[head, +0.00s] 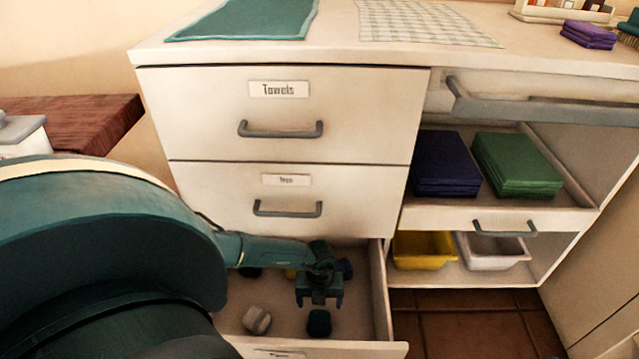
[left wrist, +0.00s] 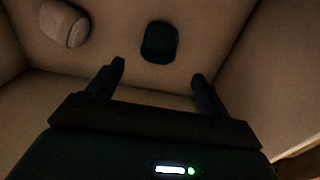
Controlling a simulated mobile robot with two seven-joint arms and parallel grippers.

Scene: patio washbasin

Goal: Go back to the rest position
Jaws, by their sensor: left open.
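My left gripper (head: 320,297) is open and empty, pointing down inside the open bottom drawer (head: 377,290) of the cabinet. In the left wrist view its two fingers (left wrist: 157,82) stand apart with nothing between them. A dark teal item (head: 319,323) lies on the drawer floor just in front of the gripper; it also shows beyond the fingertips in the left wrist view (left wrist: 160,42). A pale beige item (head: 257,320) lies to its left and shows at the upper left of the wrist view (left wrist: 64,24). My right gripper is not in view.
Two shut drawers with grey handles (head: 281,130) are above the open one. The countertop (head: 340,40) holds a teal cloth (head: 245,18) and a checked cloth (head: 425,22). Shelves at right hold blue towels (head: 443,165), green towels (head: 515,165), a yellow bin (head: 424,250) and a white bin (head: 492,250).

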